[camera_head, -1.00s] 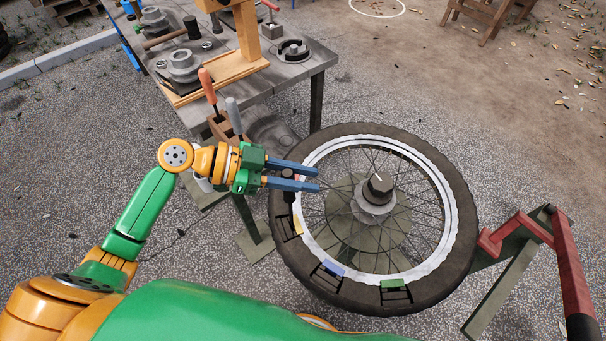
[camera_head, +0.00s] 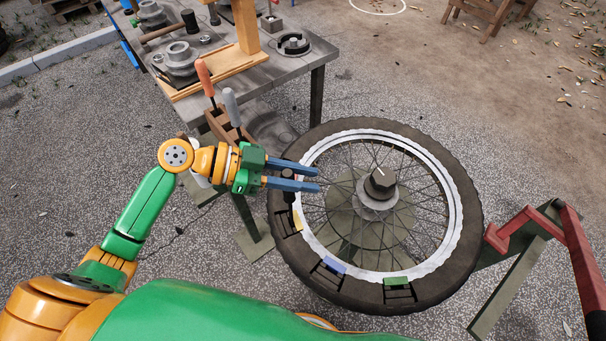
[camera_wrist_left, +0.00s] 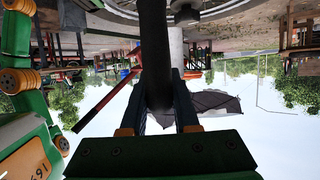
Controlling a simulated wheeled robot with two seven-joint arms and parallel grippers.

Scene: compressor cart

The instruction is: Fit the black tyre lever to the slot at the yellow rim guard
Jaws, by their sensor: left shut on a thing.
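My left gripper (camera_head: 318,180) is over the left side of the wheel, shut on the black tyre lever (camera_head: 288,196). The lever shows as a short dark piece below the fingers, close above the yellow rim guard (camera_head: 297,220). In the left wrist view the lever (camera_wrist_left: 153,45) is a thick dark bar standing between the two fingers. The yellow guard sits on the inner left edge of the tyre (camera_head: 460,235), with a dark slot frame beside it. I cannot tell whether the lever touches the slot. My right gripper is not in view.
A blue guard (camera_head: 334,266) and a green guard (camera_head: 397,282) sit further along the tyre's near edge. A workbench (camera_head: 290,72) with tools stands behind left. A wooden holder with orange-handled (camera_head: 205,78) and grey-handled tools is near my wrist. A red-armed stand (camera_head: 575,255) is right.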

